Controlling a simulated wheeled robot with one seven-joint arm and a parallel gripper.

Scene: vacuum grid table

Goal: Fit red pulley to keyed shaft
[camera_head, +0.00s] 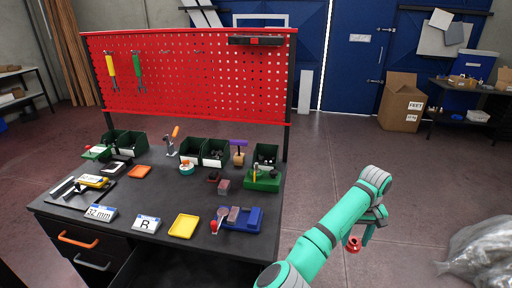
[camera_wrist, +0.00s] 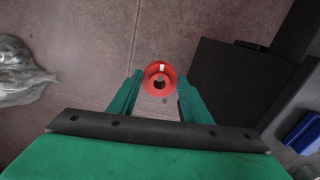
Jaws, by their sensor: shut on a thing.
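My gripper (camera_head: 364,236) is out over the floor, to the right of the table and clear of it. It is shut on the red pulley (camera_head: 353,245), which hangs at its fingertips. In the wrist view the red pulley (camera_wrist: 152,90) sits between the two green fingers, its round face with a dark central bore towards the camera and a small pale mark above the bore. I cannot make out the keyed shaft for certain. A blue fixture (camera_head: 254,222) with a grey block and a red part stands at the table's front right. A green block (camera_head: 262,185) stands behind it.
A red pegboard (camera_head: 190,75) rises behind. Open floor lies around my gripper; a clear plastic bag (camera_head: 480,250) lies at right.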

